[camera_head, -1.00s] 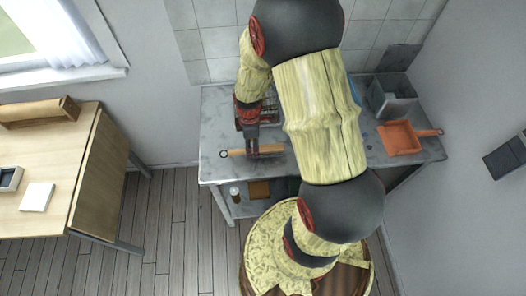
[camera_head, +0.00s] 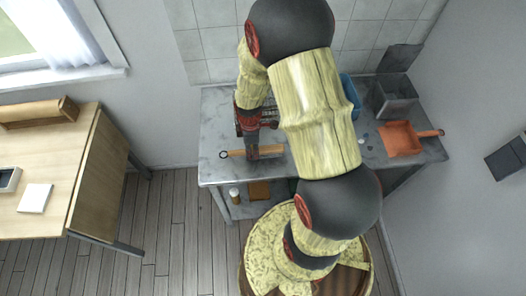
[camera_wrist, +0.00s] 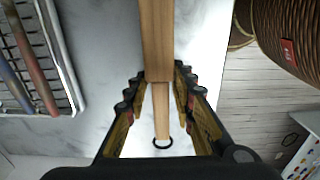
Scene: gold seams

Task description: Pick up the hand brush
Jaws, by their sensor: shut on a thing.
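The hand brush (camera_head: 237,154) has a pale wooden body and a ring at its left end. It lies along the front part of the grey worktop (camera_head: 214,127); I cannot tell whether it is lifted. My gripper (camera_head: 252,153) points down over it, with its fingers across the wood. In the wrist view, the brush (camera_wrist: 157,40) runs from the top edge down between both fingers of my gripper (camera_wrist: 160,80), which are closed against its sides. The ring shows below, between the fingers. The bristles are not visible.
An orange dustpan (camera_head: 401,138) and a grey bin (camera_head: 394,99) stand to the right on the worktop. A blue item (camera_head: 350,92) is partly hidden behind my arm. A wire rack (camera_wrist: 38,55) lies beside the brush in the wrist view. A wooden desk (camera_head: 50,165) stands left.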

